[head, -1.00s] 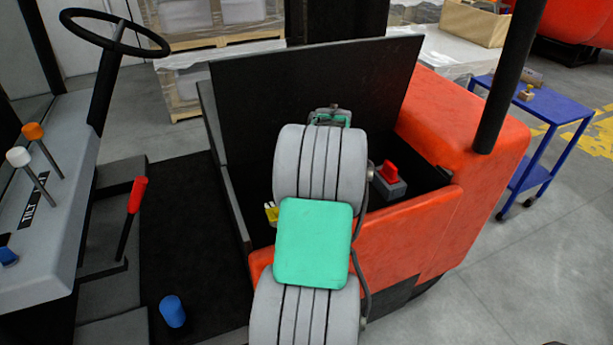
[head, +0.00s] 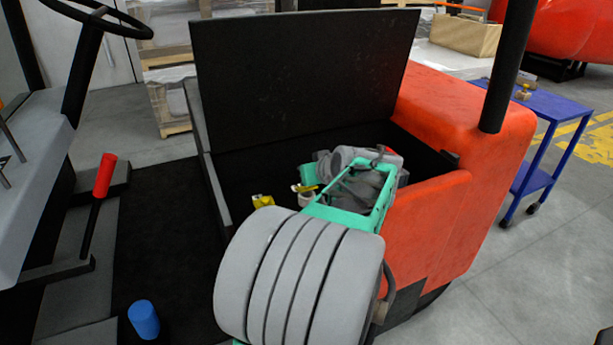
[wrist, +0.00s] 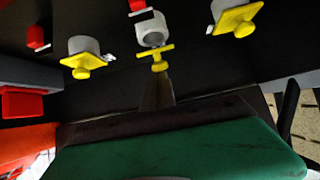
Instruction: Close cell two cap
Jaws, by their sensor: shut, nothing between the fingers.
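Cell two's cap (wrist: 157,57) is yellow and shows nearly edge-on in the wrist view. It stands beside its pale round neck (wrist: 150,32), whose opening is visible. In the head view this cap (head: 304,188) shows just left of my arm's end. My gripper (wrist: 158,76) is shut and empty, its narrow grey fingers pointing at the cap's knob; I cannot tell whether they touch. A yellow cap to the left (wrist: 80,60) and another to the right (wrist: 237,20) lie over their grey necks. In the head view my arm hides the fingers.
The black battery compartment sits in the orange truck body (head: 440,215), its black lid (head: 300,80) raised behind. Red connectors (wrist: 38,38) lie near the caps. The compartment's orange front wall is close to my arm. A blue cart (head: 550,110) stands at the right.

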